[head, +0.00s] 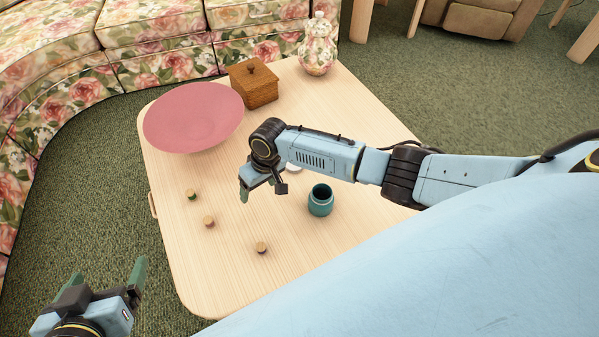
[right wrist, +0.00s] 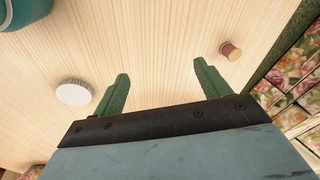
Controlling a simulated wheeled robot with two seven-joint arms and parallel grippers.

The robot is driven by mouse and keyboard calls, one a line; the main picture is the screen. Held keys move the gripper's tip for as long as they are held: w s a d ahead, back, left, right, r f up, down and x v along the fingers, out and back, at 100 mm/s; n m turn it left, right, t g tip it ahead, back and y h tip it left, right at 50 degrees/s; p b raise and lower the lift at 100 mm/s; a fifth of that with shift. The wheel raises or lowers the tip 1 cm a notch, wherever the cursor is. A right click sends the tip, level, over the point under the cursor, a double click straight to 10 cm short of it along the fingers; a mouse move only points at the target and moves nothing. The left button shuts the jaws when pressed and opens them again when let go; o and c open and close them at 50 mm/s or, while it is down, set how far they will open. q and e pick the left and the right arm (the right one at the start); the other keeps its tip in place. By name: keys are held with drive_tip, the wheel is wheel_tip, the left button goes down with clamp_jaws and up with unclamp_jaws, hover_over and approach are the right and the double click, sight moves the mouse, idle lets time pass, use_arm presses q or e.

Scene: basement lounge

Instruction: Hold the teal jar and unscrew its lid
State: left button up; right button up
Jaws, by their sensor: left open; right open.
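The teal jar (head: 320,200) stands upright on the table with its dark mouth open and no lid on it. A white, ridged round lid lies on the table and shows in the right wrist view (right wrist: 74,93); in the head view my right arm covers most of it (head: 293,167). The jar's edge also shows in the right wrist view (right wrist: 20,12). My right gripper (right wrist: 160,70) is open and empty above the table, left of the jar in the head view and apart from the lid. My left gripper (head: 108,272) is open and empty, off the table's near left side.
The wooden table (head: 215,275) also bears a pink bowl (head: 195,118), a wooden box (head: 253,85), a floral lidded vase (head: 318,48) and three small cork-like pieces (head: 209,221). A floral sofa (head: 160,60) stands behind. The table's near left part is mostly clear.

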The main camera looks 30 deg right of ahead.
drive_tip(key=s+a+r+n+t+y, duration=0.2)
drive_tip(key=s+a+r+t+y, duration=0.15)
drive_tip(key=s+a+r, duration=0.45)
drive_tip(key=s+d+r+m+t+h, duration=0.2)
drive_tip(key=s+d+r+t, duration=0.4)
drive_tip(key=d+r, duration=0.5)
drive_tip(key=shift+s+d+r+t+h, duration=0.15)
drive_tip(key=shift+s+r+t+h, duration=0.25)
drive_tip(key=shift+s+h, duration=0.45)
